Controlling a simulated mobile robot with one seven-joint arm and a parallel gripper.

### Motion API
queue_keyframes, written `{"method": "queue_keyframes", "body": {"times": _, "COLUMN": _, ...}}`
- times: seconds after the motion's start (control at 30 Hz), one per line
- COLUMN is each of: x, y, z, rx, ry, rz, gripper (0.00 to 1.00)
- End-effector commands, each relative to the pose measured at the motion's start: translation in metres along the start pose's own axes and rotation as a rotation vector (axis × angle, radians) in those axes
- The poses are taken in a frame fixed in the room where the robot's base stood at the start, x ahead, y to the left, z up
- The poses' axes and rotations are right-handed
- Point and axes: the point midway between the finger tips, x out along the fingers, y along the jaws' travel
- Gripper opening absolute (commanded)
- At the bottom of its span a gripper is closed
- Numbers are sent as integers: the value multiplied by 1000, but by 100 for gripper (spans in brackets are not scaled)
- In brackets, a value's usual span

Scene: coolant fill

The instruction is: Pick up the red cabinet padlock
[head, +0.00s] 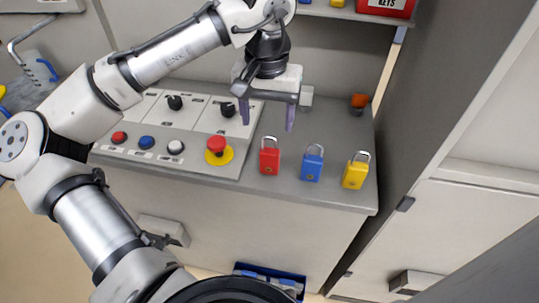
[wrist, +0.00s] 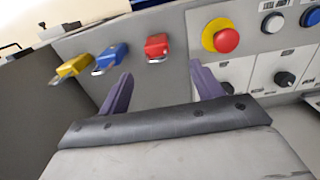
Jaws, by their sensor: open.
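The red padlock (head: 269,160) stands upright on the grey counter, shackle up, between the emergency stop button and the blue padlock (head: 312,166). A yellow padlock (head: 356,174) stands further right. My gripper (head: 267,118) is open and empty, with its fingers pointing down, above and behind the red padlock and apart from it. In the wrist view the red padlock (wrist: 157,46) shows beyond the gap between my two fingers (wrist: 165,90). The blue padlock (wrist: 110,57) and the yellow padlock (wrist: 74,66) are to its left there.
The control panel (head: 135,165) with buttons and knobs fills the counter's left part. The red emergency stop (head: 216,147) is close beside the red padlock. An orange-topped knob (head: 359,101) stands at the back right. A tall grey cabinet wall (head: 440,90) bounds the right.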

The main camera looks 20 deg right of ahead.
Motion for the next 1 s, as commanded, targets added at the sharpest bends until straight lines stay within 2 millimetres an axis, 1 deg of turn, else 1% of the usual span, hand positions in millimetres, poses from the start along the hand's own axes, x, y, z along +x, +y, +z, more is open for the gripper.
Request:
{"method": "queue_keyframes", "body": {"times": 0.1, "x": 23, "y": 0, "z": 1, "rx": 0, "ry": -1, "rz": 1, "gripper": 65}}
{"method": "queue_keyframes", "body": {"times": 0.2, "x": 38, "y": 0, "z": 0, "rx": 1, "ry": 1, "rz": 0, "gripper": 65}}
{"method": "queue_keyframes", "body": {"times": 0.47, "x": 56, "y": 2, "z": 0, "rx": 2, "ry": 2, "rz": 2, "gripper": 65}}
{"method": "queue_keyframes", "body": {"times": 0.7, "x": 90, "y": 5, "z": 2, "rx": 2, "ry": 2, "rz": 2, "gripper": 65}}
{"method": "queue_keyframes", "body": {"times": 0.83, "x": 100, "y": 5, "z": 1, "rx": 2, "ry": 4, "rz": 3, "gripper": 65}}
{"method": "queue_keyframes", "body": {"times": 1.0, "x": 102, "y": 5, "z": 1, "rx": 2, "ry": 4, "rz": 3, "gripper": 65}}
